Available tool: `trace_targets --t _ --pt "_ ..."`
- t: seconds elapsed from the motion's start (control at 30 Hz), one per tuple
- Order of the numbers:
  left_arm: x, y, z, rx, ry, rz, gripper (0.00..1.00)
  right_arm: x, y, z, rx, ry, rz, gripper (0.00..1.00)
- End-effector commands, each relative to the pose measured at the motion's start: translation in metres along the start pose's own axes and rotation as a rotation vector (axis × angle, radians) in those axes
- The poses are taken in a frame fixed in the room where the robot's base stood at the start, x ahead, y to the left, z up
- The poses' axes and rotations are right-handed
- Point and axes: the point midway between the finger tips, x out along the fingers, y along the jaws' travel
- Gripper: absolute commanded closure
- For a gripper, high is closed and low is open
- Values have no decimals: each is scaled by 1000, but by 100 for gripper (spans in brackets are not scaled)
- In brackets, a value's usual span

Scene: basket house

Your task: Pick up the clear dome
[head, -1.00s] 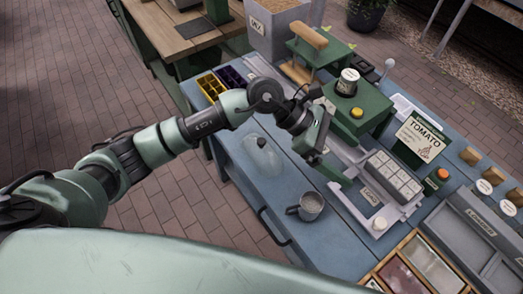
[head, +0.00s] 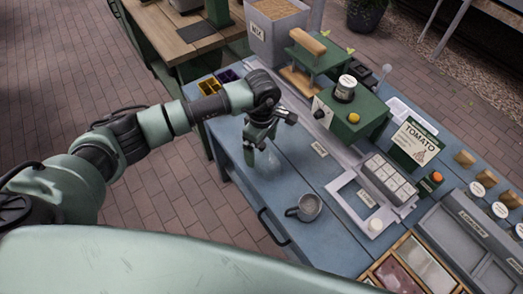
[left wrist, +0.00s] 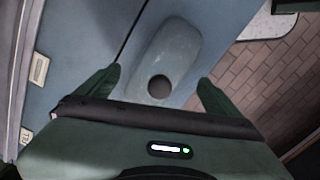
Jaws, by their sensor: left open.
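The clear dome (left wrist: 172,52) is a see-through rounded cover with a dark round knob (left wrist: 159,87), lying on the blue table. In the left wrist view it sits ahead of my left gripper (left wrist: 159,85), with the knob between the two green fingers. The fingers are apart and hold nothing. In the head view my left gripper (head: 261,150) points down over the dome (head: 273,162), which shows only faintly and is partly hidden by it. I cannot tell the exact height gap. My right gripper is not in view.
A grey metal cup (head: 306,208) stands on the blue table (head: 245,205) right of the dome. A green press (head: 350,125), a white frame (head: 356,205) and a seed tray (head: 388,177) stand farther right. The table's front edge and a dark handle (head: 272,228) are close by.

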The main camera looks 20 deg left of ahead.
Motion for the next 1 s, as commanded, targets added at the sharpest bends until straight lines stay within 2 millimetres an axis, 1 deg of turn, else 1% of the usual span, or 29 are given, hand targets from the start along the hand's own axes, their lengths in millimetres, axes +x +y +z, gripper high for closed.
trace_targets --t 0.1,0.3,0.33,0.37,0.4,0.47,0.5,0.6,0.97,1.0 --pt "9 0 0 0 0 -1 5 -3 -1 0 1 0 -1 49" --pt "10 0 0 0 0 1 5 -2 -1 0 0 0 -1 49" --pt "10 0 0 0 0 1 8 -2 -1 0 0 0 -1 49" --pt "10 0 0 0 0 1 16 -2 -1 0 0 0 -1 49" --pt "10 0 0 0 0 1 27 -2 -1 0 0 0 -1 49" --pt "10 0 0 0 0 1 44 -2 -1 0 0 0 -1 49" --pt "10 0 0 0 0 1 55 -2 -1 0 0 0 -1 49" --pt "10 0 0 0 0 1 81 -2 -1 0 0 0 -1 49" --pt "9 0 0 0 0 1 81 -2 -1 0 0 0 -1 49" --pt "8 0 0 0 0 1 90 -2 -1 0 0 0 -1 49"
